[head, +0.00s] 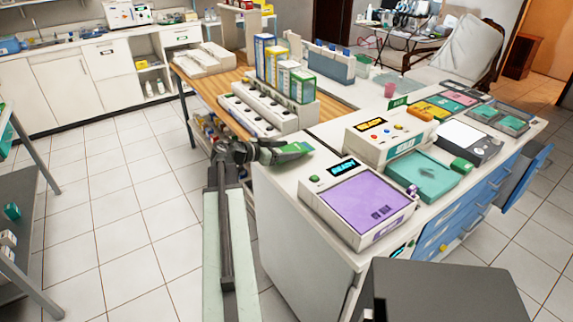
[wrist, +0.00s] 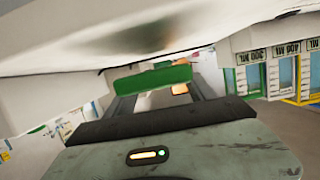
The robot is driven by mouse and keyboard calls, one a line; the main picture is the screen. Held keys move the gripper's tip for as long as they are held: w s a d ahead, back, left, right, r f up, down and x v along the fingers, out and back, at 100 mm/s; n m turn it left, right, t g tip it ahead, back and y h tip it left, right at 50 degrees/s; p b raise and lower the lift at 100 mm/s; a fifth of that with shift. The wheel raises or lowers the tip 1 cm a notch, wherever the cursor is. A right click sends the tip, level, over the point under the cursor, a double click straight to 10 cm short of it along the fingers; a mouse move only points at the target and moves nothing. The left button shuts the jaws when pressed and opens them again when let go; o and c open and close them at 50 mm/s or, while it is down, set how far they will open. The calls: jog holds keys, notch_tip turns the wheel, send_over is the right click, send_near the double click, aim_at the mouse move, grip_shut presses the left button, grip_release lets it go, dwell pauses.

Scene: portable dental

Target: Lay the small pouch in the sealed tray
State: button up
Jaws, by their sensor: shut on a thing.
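My gripper (head: 278,153) is at the near left corner of the white counter, at the end of my outstretched arm. It is shut on a small green item, which I take for the small pouch (head: 294,148). In the wrist view a green piece (wrist: 153,78) shows beyond the dark gripper edge, partly hidden. A flat teal tray (head: 424,176) lies on the counter to the right of my gripper, beyond a purple-topped unit. I cannot tell for sure whether it is the sealed tray. The pouch is apart from it.
The purple-topped unit (head: 358,200) and a white unit (head: 390,134), both marked READY, stand on the counter. Tall coloured boxes (head: 302,86) and a white rack (head: 258,112) stand behind my gripper. A large pale surface (wrist: 130,30) fills the top of the wrist view.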

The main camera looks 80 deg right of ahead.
notch_tip(320, 180, down, 4)
jog(key=shift+r+b, duration=0.25)
jog(key=shift+b, duration=0.95)
jog(key=shift+r, duration=0.25)
jog(key=shift+f, duration=0.2)
jog(key=o, duration=1.4)
jog(key=shift+r, duration=0.1)
